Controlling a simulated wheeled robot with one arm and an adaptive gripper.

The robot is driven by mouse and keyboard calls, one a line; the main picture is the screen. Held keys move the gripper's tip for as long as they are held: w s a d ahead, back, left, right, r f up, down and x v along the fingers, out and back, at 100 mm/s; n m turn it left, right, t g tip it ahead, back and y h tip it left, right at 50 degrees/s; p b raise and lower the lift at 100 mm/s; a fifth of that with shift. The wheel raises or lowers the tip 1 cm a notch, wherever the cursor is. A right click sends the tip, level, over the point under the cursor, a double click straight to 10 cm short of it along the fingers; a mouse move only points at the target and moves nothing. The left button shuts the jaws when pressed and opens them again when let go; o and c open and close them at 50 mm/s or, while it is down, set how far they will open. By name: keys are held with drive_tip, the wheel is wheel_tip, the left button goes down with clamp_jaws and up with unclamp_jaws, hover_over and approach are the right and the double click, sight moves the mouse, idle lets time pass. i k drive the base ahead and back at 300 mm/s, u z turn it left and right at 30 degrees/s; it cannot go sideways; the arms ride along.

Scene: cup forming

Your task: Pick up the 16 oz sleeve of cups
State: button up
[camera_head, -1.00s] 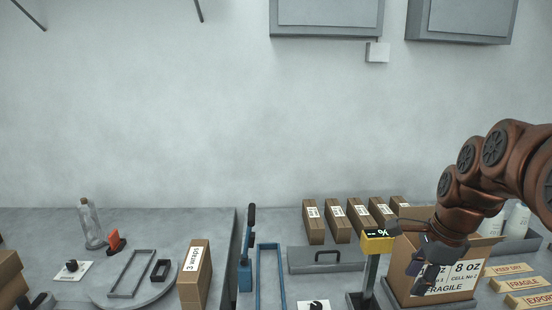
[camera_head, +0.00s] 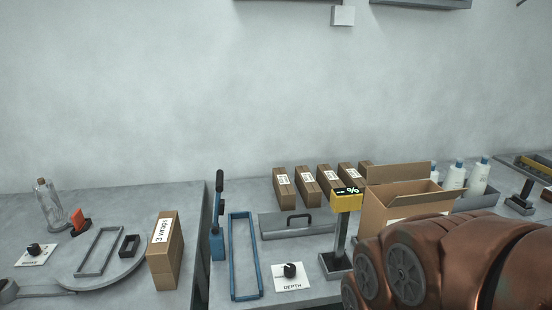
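No sleeve of cups can be made out in the head view, and nothing I can read is marked 16 oz. An open cardboard box (camera_head: 385,214) stands on the right table with its flaps up. Its front is mostly hidden behind my copper-coloured arm, which fills the lower right corner. What lies inside the box cannot be seen. My gripper is out of the picture, so its state does not show.
Several brown cartons (camera_head: 306,187) stand along the back of the right table. White bottles (camera_head: 478,175) stand in a grey tray at right. A yellow display post (camera_head: 346,201), blue frame (camera_head: 243,256) and depth dial (camera_head: 291,272) stand nearer. A "3 wraps" box (camera_head: 165,250) is at left.

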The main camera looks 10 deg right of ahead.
sight(454, 178)
drive_tip(key=z, duration=3.45)
drive_tip(key=i, duration=2.6)
drive_tip(key=u, duration=2.25)
